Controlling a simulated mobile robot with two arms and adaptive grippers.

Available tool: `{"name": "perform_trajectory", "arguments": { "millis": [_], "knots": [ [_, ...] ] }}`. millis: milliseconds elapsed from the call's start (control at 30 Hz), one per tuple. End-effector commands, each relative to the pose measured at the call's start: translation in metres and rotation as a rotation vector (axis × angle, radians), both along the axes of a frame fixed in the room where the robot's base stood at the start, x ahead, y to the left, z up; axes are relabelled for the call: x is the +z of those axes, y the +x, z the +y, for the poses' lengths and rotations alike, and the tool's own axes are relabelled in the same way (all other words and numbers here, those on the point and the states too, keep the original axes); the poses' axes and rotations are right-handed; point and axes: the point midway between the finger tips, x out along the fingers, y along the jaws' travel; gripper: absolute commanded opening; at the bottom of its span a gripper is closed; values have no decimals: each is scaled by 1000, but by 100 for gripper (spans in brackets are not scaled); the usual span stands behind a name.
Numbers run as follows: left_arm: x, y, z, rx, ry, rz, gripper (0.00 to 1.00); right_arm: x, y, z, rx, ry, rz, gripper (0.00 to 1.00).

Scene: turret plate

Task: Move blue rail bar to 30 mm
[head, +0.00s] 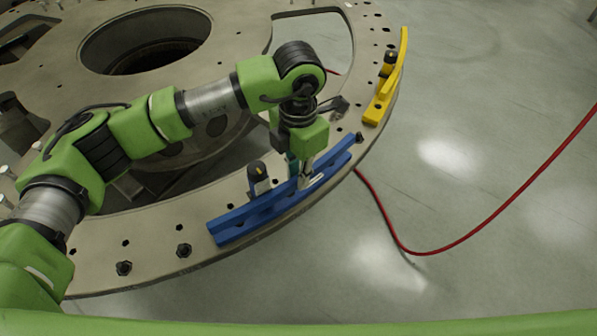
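The blue rail bar (236,223) lies along the front right rim of the round turret plate (150,229), running up to the right. My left gripper (304,180) points down at the bar's right half, and its fingers reach the bar's level. The fingers are small and partly overlap the bar, so I cannot tell whether they are shut on it. A dark knob with a yellow mark (257,169) stands behind the bar's middle. My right gripper is not in view.
A yellow rail bar (396,75) sits farther along the rim. Black bolts (124,268) and holes dot the plate. A red cable (440,252) lies on the grey floor to the right. A large round opening (146,40) is at the back left.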

Motion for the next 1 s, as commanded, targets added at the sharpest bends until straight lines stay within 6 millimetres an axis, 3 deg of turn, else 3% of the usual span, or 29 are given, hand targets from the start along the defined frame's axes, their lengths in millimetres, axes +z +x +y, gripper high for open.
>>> {"name": "perform_trajectory", "arguments": {
  "millis": [1000],
  "knots": [
    [10,0,-1,-3,-4,0,0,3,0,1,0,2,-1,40]
  ]
}}
